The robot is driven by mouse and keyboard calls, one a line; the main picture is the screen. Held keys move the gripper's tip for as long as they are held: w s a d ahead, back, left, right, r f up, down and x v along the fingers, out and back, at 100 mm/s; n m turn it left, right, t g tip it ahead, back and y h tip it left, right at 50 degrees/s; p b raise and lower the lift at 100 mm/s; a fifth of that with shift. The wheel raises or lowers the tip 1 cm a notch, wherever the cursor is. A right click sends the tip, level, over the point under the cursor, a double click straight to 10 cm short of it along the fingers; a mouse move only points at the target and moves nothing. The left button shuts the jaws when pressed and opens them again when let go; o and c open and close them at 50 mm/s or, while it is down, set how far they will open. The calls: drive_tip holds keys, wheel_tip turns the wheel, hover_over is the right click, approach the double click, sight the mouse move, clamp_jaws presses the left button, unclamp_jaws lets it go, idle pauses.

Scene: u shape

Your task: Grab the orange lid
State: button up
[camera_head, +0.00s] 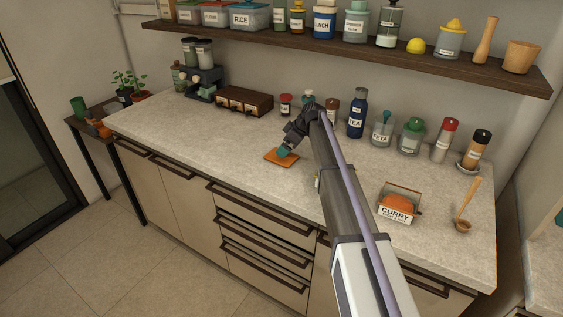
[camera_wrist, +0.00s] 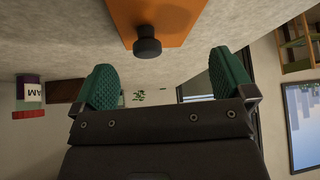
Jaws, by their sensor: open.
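The orange lid (camera_head: 281,157) lies flat on the pale counter, left of my arm in the head view. In the wrist view the orange lid (camera_wrist: 172,14) shows at the top, with a round black knob (camera_wrist: 147,43) on it. My gripper (camera_head: 284,152) is right over the lid and hides part of it in the head view. In the wrist view my gripper (camera_wrist: 163,80) has its two green ridged fingers spread, with nothing between them. The knob is just beyond the fingertips, roughly centred between them.
Jars and a tea bottle (camera_head: 356,113) line the back, beside a brown drawer box (camera_head: 244,102). A loaded shelf (camera_head: 350,47) hangs above. The counter left of the lid is clear.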

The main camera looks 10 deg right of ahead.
drive_tip(key=b+x, duration=0.2)
drive_tip(key=x, duration=0.2)
drive_tip(key=shift+d+f+b, duration=0.15)
drive_tip(key=shift+f+b, duration=0.15)
drive_tip(key=shift+b, duration=0.1)
drive_tip(key=shift+w+f, duration=0.1)
drive_tip(key=shift+r, duration=0.25)
drive_tip(key=c, duration=0.5)
drive_tip(key=shift+r+p, duration=0.2)
drive_tip(key=shift+p, duration=0.15)
drive_tip(key=shift+c, duration=0.6)
wheel_tip(320, 180, up, 10)
drive_tip(key=p, duration=0.9)
drive_tip(key=shift+p, duration=0.4)
drive_tip(key=shift+c, duration=0.6)
